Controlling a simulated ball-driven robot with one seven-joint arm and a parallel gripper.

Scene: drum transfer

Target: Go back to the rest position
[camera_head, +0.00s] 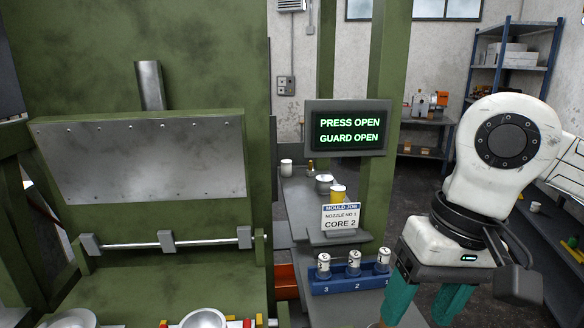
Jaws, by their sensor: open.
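My gripper (425,308) is at the lower right of the head view. Its two teal fingers point down and stand apart, with nothing seen between them. The finger ends run to the bottom edge of the picture, so the tips may be cut off.
A green press (150,220) fills the left, with metal domes (203,319) at its bottom. A screen (347,128) reads "PRESS OPEN, GUARD OPEN". A sign (340,217) reads "MOULD JOB, NOZZLE NO 1, CORE 2", before a yellow cup (338,192). Shelving (510,68) stands back right.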

